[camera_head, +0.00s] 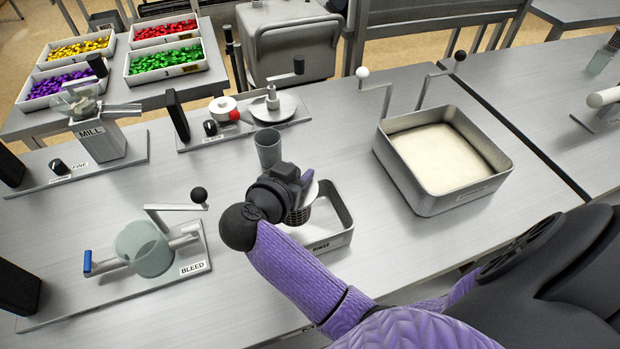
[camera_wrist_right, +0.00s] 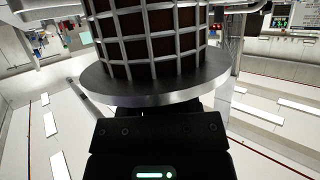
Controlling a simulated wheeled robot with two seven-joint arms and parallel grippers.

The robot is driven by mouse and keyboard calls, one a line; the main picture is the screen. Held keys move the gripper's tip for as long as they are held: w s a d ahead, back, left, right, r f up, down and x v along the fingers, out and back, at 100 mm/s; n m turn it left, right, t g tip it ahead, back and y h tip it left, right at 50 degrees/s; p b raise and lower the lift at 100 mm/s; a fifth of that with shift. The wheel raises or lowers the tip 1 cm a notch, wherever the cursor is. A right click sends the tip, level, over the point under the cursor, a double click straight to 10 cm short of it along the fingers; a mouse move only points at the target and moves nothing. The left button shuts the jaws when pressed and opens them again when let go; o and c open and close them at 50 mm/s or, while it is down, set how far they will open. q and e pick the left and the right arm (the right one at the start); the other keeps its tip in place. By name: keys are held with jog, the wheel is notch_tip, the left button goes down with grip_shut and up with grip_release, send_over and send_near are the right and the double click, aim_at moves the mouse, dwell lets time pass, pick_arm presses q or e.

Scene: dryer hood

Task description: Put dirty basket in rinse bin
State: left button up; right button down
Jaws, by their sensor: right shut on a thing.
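My right gripper (camera_head: 300,182) is shut on the dirty basket (camera_head: 298,216), a dark cage of metal mesh. The gripper hides much of the basket in the head view. The basket is at the left side of the rinse bin (camera_head: 346,236), a shallow open metal tray labelled RINSE. I cannot tell whether the basket touches the bin floor. In the right wrist view the basket (camera_wrist_right: 150,45) fills the top middle, its grid around a dark brown inside, with a round metal flange between it and the gripper body. My left gripper is not in view.
A grey cup (camera_head: 268,148) stands just behind the rinse bin. A bleed stand with a glass drum (camera_head: 145,248) is at the left. A deep metal box of pale material (camera_head: 440,160) stands to the right. Bare table lies between them.

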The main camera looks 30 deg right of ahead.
aim_at(298, 218)
notch_tip(298, 218, down, 7)
jog(key=shift+f+b, duration=0.1)
jog(key=shift+b, duration=1.15)
jog(key=shift+f, duration=0.3)
jog(key=shift+r, duration=0.15)
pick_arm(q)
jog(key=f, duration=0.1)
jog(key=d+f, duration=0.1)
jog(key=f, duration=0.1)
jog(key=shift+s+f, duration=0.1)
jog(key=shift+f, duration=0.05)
